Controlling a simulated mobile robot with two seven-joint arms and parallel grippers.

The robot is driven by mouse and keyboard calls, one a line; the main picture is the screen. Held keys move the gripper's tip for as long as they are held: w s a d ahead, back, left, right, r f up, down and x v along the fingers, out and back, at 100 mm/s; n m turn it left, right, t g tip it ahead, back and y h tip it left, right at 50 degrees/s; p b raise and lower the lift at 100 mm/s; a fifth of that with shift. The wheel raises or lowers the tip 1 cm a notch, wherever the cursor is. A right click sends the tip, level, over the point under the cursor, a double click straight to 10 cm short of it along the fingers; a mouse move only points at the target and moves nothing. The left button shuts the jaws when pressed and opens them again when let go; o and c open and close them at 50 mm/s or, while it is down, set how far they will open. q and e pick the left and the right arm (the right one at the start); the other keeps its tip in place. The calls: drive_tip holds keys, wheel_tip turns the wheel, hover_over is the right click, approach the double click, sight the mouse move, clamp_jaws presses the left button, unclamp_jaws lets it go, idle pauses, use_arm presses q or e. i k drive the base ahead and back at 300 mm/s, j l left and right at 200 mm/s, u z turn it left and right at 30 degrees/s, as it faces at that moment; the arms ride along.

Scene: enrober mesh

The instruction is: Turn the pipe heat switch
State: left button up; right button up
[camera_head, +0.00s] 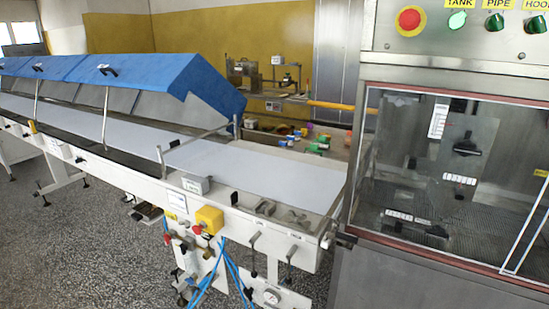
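The pipe switch (494,22) is a dark green round knob under the yellow "PIPE" label on the steel control panel (455,42) at the top right of the head view. Neither of my grippers shows in this view, and nothing touches the knobs.
A red emergency button (409,20) on a yellow ring sits left of the knobs. Below the panel is a glass-fronted enclosure (450,180). A long conveyor (265,170) with blue covers (150,75) runs to the left. Grey speckled floor (80,240) is open at front left.

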sight(496, 22)
drive_tip(key=z, duration=1.55)
